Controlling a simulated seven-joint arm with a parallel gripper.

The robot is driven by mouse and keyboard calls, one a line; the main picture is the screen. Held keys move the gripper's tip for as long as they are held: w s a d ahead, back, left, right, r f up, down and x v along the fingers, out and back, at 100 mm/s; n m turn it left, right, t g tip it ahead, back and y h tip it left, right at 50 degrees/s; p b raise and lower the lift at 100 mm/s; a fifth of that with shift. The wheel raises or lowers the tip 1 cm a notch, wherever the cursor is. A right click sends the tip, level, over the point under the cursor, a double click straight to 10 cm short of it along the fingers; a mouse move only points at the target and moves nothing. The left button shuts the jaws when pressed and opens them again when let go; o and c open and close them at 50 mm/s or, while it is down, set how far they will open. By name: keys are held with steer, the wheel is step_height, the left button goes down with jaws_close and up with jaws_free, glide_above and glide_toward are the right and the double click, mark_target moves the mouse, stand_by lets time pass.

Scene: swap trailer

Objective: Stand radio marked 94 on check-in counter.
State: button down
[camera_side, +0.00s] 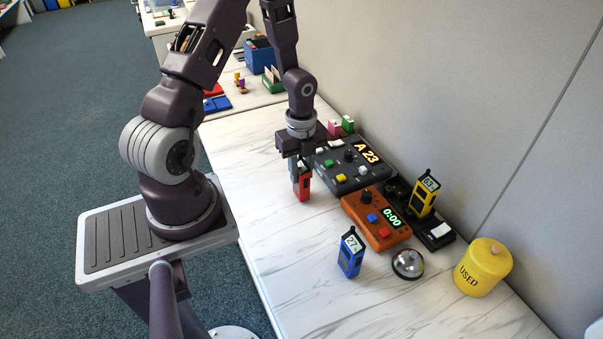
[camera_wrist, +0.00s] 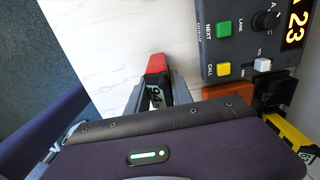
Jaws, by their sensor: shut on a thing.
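The red radio (camera_side: 304,187) is upright between the fingers of my gripper (camera_side: 297,172), which is shut on it. A blue radio marked 27 (camera_side: 350,256) stands on the counter nearer the front. A yellow radio marked 63 (camera_side: 423,196) stands upright in a black base at the right.
The dark console (camera_side: 340,176) reading A 23 and the orange timer (camera_side: 383,233) reading 0:00 lie right of my gripper. A silver bell (camera_side: 408,264) and a yellow pot marked USED (camera_side: 482,268) stand further right. The counter's left part is clear.

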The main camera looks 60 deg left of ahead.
steer(key=shift+f, duration=0.2)
steer(key=shift+f, duration=0.1)
steer(key=c, duration=1.1)
jaws_free()
step_height(320, 180, up, 12)
steer(key=shift+f, duration=0.2)
steer(key=s+d+r+n+t+y, duration=0.1)
steer(key=s+d+r+n, duration=0.2)
steer(key=d+r+n, duration=0.3)
steer(key=s+d+r+n+t+y, duration=0.1)
steer(key=s+d+r+n+t, duration=0.25)
steer(key=r, duration=0.55)
steer(key=s+d+r+n, duration=0.1)
steer(key=s+d+n, duration=0.1)
steer(key=s+d+r+n+h, duration=0.1)
steer(key=s+d+n, duration=0.1)
steer(key=n, duration=0.1)
steer(key=s+d+r+n+t+h, duration=0.1)
steer(key=s+d+r+n, duration=0.1)
steer(key=s+d+n, duration=0.1)
steer(key=shift+n, duration=0.25)
